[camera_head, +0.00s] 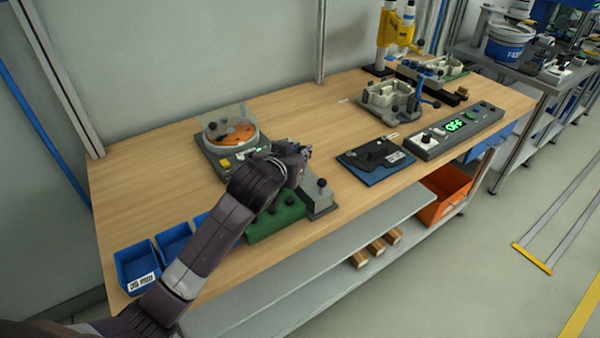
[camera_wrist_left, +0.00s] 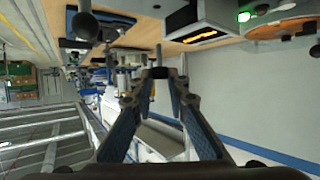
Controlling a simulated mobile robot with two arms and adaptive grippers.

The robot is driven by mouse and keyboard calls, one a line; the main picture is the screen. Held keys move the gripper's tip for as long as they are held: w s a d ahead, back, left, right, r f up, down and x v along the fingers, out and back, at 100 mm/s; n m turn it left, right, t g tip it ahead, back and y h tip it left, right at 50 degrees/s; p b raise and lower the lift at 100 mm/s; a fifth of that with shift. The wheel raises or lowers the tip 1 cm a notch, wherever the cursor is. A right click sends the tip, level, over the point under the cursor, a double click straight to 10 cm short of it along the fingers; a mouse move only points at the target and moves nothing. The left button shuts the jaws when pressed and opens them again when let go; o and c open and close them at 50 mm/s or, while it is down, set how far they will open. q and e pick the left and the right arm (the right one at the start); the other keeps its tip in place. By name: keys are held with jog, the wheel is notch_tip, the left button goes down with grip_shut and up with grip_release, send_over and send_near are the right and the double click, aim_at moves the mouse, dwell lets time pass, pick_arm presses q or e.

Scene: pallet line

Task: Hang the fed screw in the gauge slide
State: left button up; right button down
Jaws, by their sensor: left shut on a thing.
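My left gripper (camera_head: 303,153) reaches over the middle of the table, between the screw feeder and the green fixture. In the left wrist view its fingertips (camera_wrist_left: 160,74) close together on a small dark piece; the fingers cover most of it, so I cannot tell its shape. The screw feeder (camera_head: 229,135), with an orange disc under a clear cover, stands behind the gripper. A green fixture (camera_head: 277,222) with dark knobs and a grey block (camera_head: 319,199) with a black knob stand in front, partly hidden by my arm. I cannot tell for certain which is the gauge slide.
Blue bins (camera_head: 136,263) stand at the left front edge. A blue plate with a black device (camera_head: 375,161) and a control box with a green display (camera_head: 457,127) lie to the right. Bare wood (camera_head: 150,190) is free left of the feeder.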

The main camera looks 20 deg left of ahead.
pick_arm(q)
notch_tip(320, 180, down, 3)
jog(key=shift+f, duration=0.15)
notch_tip(320, 180, down, 4)
jog(key=shift+r, duration=0.25)
jog(key=shift+f, duration=0.35)
pick_arm(e)
jog(key=shift+s+a, duration=0.55)
jog(key=shift+s, duration=0.05)
pick_arm(q)
jog(key=shift+f, duration=0.2)
jog(key=o, duration=0.8)
pick_arm(e)
jog(key=shift+w+d, duration=0.15)
jog(key=shift+d, duration=0.2)
pick_arm(q)
jog(key=shift+r, duration=0.15)
